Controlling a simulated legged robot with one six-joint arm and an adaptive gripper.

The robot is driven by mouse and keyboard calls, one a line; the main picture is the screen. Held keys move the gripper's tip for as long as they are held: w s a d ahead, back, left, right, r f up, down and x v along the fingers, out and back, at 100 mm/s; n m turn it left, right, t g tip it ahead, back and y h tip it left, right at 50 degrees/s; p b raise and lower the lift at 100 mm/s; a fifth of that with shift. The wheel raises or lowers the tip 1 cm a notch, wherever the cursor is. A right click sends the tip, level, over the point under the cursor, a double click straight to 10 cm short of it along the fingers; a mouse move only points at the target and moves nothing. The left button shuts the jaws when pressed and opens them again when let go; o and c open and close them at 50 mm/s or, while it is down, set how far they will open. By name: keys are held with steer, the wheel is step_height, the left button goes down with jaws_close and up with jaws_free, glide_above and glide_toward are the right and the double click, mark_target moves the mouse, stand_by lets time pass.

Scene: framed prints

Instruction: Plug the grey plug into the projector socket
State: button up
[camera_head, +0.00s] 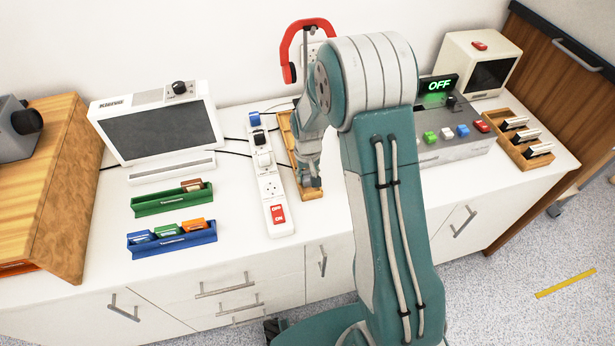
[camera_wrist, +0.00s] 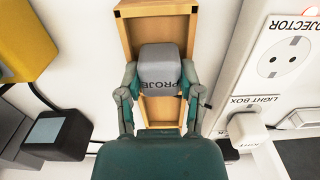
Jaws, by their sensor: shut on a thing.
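My gripper (camera_wrist: 160,82) is shut on the grey plug (camera_wrist: 157,64), with a finger on each side. The plug's top is marked "PROJE", the rest cut off. It is over the narrow wooden tray (camera_wrist: 160,30); I cannot tell whether it touches the tray floor. The projector socket (camera_wrist: 285,58), a round empty socket labelled PROJECTOR, is on the white power strip at the right of the wrist view. In the head view my gripper (camera_head: 309,182) is over the tray (camera_head: 284,128), just right of the power strip (camera_head: 272,190); the plug is hidden there.
A white plug (camera_wrist: 246,130) sits in the LIGHT BOX socket beside the projector one. Blue (camera_head: 254,119) and black (camera_head: 259,138) plugs fill farther sockets. A grey control box (camera_head: 440,148) with an OFF display (camera_head: 438,86) stands right. Green (camera_head: 172,199) and blue (camera_head: 172,237) racks lie left.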

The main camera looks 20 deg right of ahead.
mark_target(308, 174)
steer(key=shift+r, duration=0.5)
step_height(308, 174, up, 2)
steer(key=shift+d+r, duration=0.1)
steer(key=shift+r, duration=0.15)
steer(key=s+d+r, duration=0.9)
steer(key=s, duration=0.1)
steer(key=shift+d+r, duration=0.25)
steer(key=shift+d, duration=0.15)
steer(key=shift+w, duration=0.1)
